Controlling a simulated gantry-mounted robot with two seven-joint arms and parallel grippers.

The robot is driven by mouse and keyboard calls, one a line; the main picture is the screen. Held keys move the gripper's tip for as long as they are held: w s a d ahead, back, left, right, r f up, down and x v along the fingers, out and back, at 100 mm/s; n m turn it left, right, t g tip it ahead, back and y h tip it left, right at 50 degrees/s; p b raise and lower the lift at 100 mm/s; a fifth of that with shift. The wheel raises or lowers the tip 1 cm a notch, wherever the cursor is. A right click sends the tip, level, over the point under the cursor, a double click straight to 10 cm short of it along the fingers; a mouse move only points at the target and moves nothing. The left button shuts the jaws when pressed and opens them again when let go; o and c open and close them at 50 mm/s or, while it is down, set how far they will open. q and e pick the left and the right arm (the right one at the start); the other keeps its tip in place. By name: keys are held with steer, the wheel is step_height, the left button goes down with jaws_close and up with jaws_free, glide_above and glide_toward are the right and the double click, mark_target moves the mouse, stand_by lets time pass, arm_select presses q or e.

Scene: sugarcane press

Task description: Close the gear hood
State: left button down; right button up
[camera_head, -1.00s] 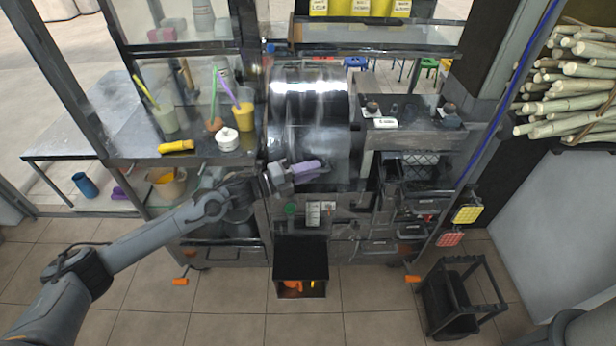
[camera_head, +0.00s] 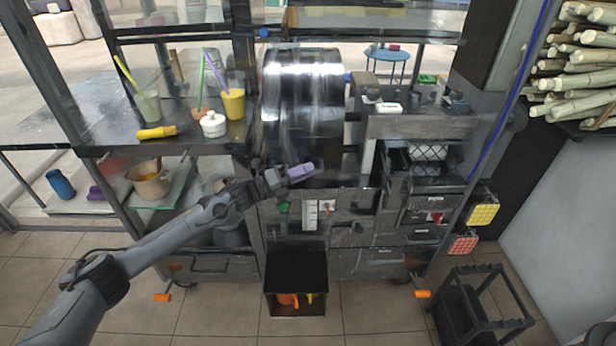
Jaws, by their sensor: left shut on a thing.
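The gear hood (camera_head: 303,88) is a shiny, curved metal cover on the press, in the upper middle of the head view. Its curved face comes down over the front of the machine. My left gripper (camera_head: 302,171) reaches in from the left to the hood's lower front edge. Its pale purple fingers are closed there on what looks like that edge. The fingers and blur hide the exact contact. My right gripper is out of view.
Left of the hood, a shelf holds a white lidded pot (camera_head: 213,125), a yellow cup (camera_head: 233,103) and a yellow-handled brush (camera_head: 157,132). A green button (camera_head: 284,206) is below the gripper. A black bin (camera_head: 297,285) stands beneath. Cane (camera_head: 580,65) lies at right.

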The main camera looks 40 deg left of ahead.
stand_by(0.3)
arm_select(q)
steer(key=c, duration=1.4)
jaws_free()
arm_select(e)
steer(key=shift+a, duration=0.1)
